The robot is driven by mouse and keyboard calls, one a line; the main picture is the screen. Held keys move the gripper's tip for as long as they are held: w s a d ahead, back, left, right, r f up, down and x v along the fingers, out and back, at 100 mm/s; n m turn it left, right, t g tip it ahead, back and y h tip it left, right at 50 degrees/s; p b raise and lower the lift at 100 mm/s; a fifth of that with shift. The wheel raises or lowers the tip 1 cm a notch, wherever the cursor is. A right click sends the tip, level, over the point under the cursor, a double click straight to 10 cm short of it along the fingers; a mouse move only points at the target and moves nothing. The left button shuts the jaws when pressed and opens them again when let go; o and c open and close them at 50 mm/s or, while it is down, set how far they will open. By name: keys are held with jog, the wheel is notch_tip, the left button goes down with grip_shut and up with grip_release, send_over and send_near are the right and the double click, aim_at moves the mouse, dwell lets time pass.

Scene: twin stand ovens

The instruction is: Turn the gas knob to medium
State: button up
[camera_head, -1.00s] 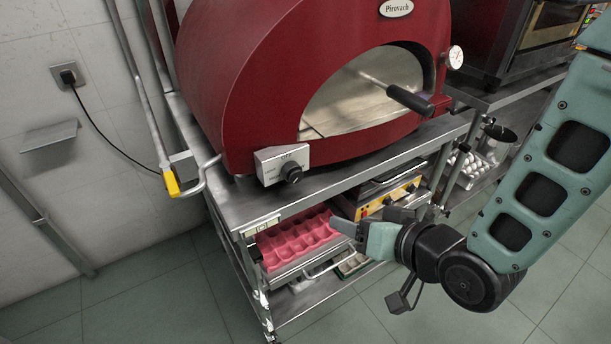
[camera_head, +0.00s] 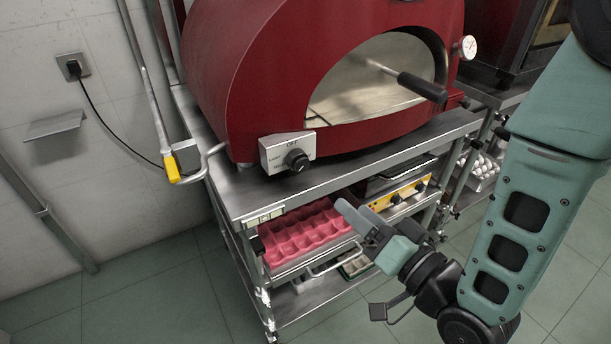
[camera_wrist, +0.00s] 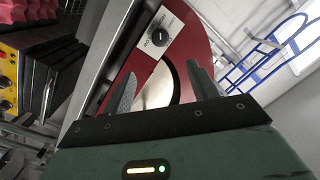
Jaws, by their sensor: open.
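The gas knob (camera_head: 297,159) is a black round knob on a grey control box (camera_head: 272,155) at the front left of the red pizza oven (camera_head: 250,80). The box shows an "OFF" label above the knob and other labels at its left. My gripper (camera_head: 352,218) is below and to the right of the knob, apart from it, in front of the shelf under the oven. In the wrist view, my gripper (camera_wrist: 160,90) has its two fingers spread with nothing between them. The knob (camera_wrist: 159,37) shows there beyond the fingertips, near the top middle.
The oven stands on a steel table (camera_head: 240,198). A black-handled tool (camera_head: 422,87) sticks out of the oven mouth. A pink tray (camera_head: 305,230) lies on the lower shelf. A yellow-handled pipe valve (camera_head: 171,169) is at the left. The floor in front is clear.

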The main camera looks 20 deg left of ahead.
aim_at(305, 165)
jog(key=b+x, duration=0.1)
jog(key=x, duration=1.4)
jog(key=shift+w+a+b, duration=0.15)
jog(key=shift+a+b, duration=0.2)
jog(key=c, duration=1)
